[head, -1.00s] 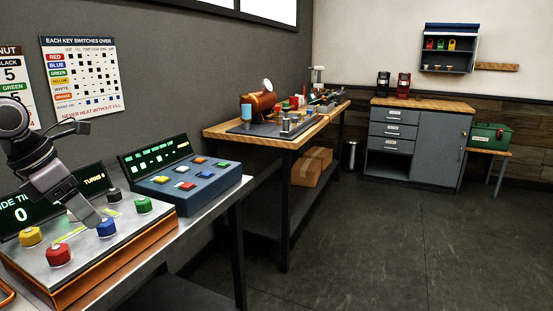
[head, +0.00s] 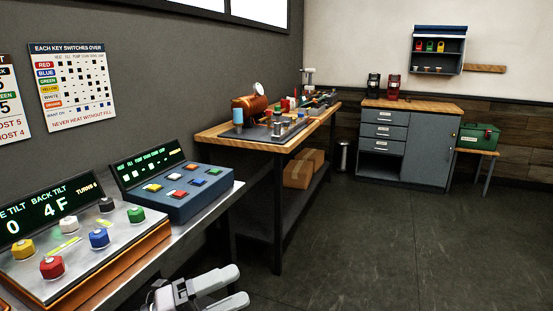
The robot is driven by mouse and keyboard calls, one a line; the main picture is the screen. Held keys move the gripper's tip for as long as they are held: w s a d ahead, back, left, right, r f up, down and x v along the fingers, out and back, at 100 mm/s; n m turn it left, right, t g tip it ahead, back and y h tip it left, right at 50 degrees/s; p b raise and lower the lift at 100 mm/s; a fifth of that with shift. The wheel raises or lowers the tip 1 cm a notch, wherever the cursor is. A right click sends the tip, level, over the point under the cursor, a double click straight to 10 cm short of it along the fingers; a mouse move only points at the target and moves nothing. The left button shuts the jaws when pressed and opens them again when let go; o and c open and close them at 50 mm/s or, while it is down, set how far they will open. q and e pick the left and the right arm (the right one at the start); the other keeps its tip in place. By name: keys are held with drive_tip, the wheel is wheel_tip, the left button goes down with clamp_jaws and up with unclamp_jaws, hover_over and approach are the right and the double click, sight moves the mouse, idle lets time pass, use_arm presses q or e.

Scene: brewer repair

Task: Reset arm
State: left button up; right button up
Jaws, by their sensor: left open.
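My left gripper (head: 228,290) is at the bottom of the head view, in front of the near table's edge. It is open, with its two fingers apart and nothing between them. It is clear of the knob panel (head: 110,260) and the blue key panel (head: 172,190). The knob panel carries several coloured knobs, among them a red knob (head: 52,267) and a blue knob (head: 99,238). Its display reads "0" and "4F" under tilt labels, with "TURNS" at the right. My right gripper is out of view.
A wooden workbench (head: 250,142) with a copper boiler (head: 253,107) and tools stands along the wall. A cardboard box (head: 304,169) sits below it. A grey cabinet (head: 408,148) and a green toolbox (head: 478,137) stand at the back. The floor at the right is clear.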

use_arm(q)
drive_tip(key=s+a+f+n+y, duration=0.4)
drive_tip(key=s+f+n+y, duration=0.1)
drive_tip(key=f+n, duration=0.3)
drive_tip(key=s+a+f+n+t+y+p, duration=0.1)
drive_tip(key=s+a+f+n+y, duration=0.3)
drive_tip(key=f+n, duration=0.5)
drive_tip(key=s+a+f+n+t+y+p, duration=0.1)
drive_tip(key=s+a+f+n+y, duration=0.3)
drive_tip(key=s+f+n+y, duration=0.3)
wheel_tip(320, 180, down, 2)
drive_tip(key=s+n, duration=0.2)
drive_tip(key=n, duration=0.3)
drive_tip(key=shift+s, duration=0.2)
